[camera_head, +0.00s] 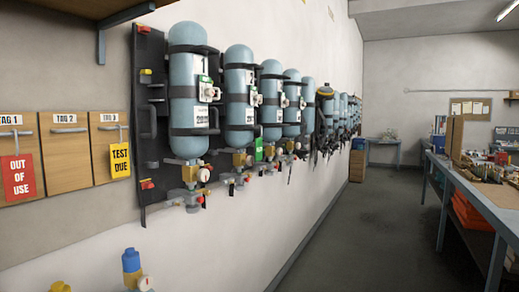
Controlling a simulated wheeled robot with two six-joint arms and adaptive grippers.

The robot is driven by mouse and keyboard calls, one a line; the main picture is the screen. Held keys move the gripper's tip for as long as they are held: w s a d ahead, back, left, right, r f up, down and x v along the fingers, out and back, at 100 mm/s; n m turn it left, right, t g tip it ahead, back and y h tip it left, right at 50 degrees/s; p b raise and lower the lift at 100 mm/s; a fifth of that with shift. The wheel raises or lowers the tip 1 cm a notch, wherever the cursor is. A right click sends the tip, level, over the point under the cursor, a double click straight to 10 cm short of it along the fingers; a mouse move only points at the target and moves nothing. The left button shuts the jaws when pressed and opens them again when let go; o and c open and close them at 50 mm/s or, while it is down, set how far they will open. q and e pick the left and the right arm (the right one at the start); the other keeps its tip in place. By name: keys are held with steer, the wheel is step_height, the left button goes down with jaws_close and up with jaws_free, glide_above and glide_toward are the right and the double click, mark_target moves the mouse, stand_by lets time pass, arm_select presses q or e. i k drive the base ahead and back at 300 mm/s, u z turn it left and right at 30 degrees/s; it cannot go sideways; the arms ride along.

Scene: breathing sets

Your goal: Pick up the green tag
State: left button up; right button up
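A small green tag-like piece (258,149) shows low between the second and third blue cylinders on the wall; I cannot read any writing on it. At the left, a wooden board labelled TAG 2 (69,155) has a bare hook. The board to its left holds a red OUT OF USE tag (18,176), and the board to its right holds a yellow TEST DUE tag (120,160). Neither of my grippers is in view.
Blue cylinders (188,90) with valves and gauges line the wall in a row. Blue and yellow fittings (131,262) stand at the bottom left. A cluttered workbench (487,190) runs along the right. The grey floor (375,235) between is clear.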

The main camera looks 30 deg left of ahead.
mark_target(258, 141)
steer(key=u, duration=0.35)
steer(key=i, duration=5.15)
steer(key=u, duration=3.95)
